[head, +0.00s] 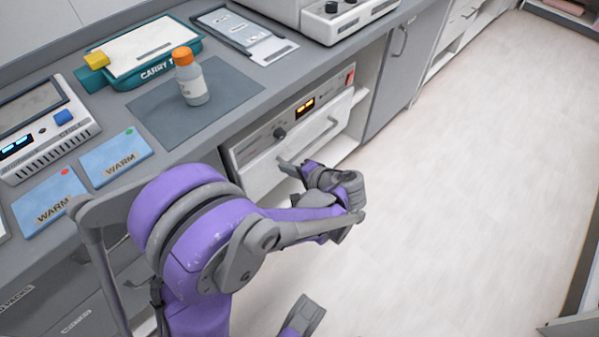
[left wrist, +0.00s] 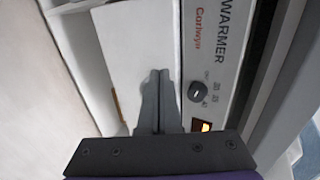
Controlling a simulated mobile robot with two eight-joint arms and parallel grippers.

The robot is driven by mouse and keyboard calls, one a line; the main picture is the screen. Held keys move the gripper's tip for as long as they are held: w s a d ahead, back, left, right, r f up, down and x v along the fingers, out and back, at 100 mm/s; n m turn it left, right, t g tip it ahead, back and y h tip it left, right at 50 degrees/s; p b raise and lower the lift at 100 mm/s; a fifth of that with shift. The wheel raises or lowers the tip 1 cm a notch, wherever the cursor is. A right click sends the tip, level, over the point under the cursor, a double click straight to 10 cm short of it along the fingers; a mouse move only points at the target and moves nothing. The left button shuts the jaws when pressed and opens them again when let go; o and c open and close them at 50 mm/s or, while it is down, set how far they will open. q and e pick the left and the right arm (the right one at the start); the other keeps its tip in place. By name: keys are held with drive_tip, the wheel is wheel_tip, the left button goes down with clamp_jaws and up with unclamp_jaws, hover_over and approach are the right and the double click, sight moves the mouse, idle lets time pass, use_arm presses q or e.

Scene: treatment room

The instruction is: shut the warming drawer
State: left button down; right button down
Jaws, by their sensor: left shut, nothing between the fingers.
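The warming drawer (head: 262,176) is a white front with a bar handle, below the warmer's control panel (head: 300,112) in the counter. Its front looks close to flush with the panel, but I cannot tell whether a small gap remains. The drawer front also fills the middle of the left wrist view (left wrist: 138,50). My left gripper (head: 287,166) is shut and empty, its fingertips at the drawer front near the handle. In the left wrist view the closed fingers (left wrist: 158,78) point at the white front; I cannot tell whether they touch.
The open floor (head: 450,170) to the right is clear.

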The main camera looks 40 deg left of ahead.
sight(264, 154)
use_arm(q)
drive_tip(key=a, duration=0.2)
drive_tip(key=a+f, duration=0.1)
drive_tip(key=a, duration=0.1)
drive_tip(key=shift+w+a+b, duration=0.15)
drive_tip(key=shift+b, duration=0.15)
drive_tip(key=shift+a, duration=0.65)
drive_tip(key=shift+a, duration=0.1)
drive_tip(key=shift+w+a+r, duration=0.1)
drive_tip(key=shift+a, duration=0.75)
drive_tip(key=shift+r, duration=0.1)
drive_tip(key=shift+d, duration=0.1)
